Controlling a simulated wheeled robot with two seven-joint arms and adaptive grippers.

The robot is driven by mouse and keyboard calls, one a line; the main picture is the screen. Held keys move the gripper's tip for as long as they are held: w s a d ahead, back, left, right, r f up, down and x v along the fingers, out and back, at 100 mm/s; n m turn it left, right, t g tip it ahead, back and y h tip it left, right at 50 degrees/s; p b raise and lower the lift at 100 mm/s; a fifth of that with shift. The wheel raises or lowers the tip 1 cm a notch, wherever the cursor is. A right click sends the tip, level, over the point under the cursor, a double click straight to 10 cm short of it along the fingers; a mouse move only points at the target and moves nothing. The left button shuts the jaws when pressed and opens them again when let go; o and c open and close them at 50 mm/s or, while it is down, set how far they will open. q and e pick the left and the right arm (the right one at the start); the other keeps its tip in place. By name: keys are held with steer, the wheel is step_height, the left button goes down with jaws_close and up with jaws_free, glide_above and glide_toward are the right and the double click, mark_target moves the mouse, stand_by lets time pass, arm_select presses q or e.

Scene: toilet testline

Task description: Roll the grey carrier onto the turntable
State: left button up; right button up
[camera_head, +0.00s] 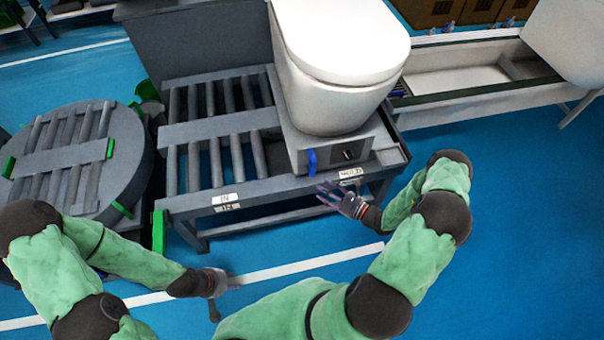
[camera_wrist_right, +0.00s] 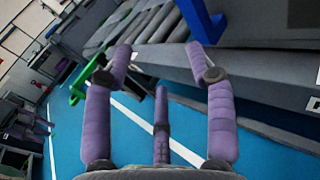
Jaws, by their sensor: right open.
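The grey carrier (camera_head: 310,154) sits under a white toilet (camera_head: 335,75) at the right end of a roller table. A blue tab (camera_head: 311,161) stands on its front face. The round grey turntable (camera_head: 130,165), topped with rollers and green pieces, is at the left of the table. My right gripper (camera_head: 338,198) is open and empty, just in front of the table edge below the carrier. In the right wrist view its purple fingers (camera_wrist_right: 158,65) are spread, with the blue tab (camera_wrist_right: 204,20) beyond them. My left gripper (camera_head: 224,296) is low over the floor; its finger state is unclear.
The roller table (camera_head: 215,125) has bare rollers between carrier and turntable. A green post (camera_head: 159,232) stands at its front left corner. A white trough (camera_head: 460,90) adjoins at the right. Blue floor with white lines is clear in front.

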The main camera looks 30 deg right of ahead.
mark_target(313, 170)
steer(key=w+b, duration=0.1)
steer(key=w, duration=0.2)
steer(key=w+m+t+h+b, duration=0.1)
steer(key=w, duration=0.3)
steer(key=w+h+b, duration=0.1)
steer(key=w, duration=0.2)
steer(key=shift+w+a+r+t, duration=0.2)
steer(key=shift+w+r+t, duration=0.05)
steer(key=shift+t, duration=0.05)
steer(key=shift+c, duration=0.2)
jaws_close()
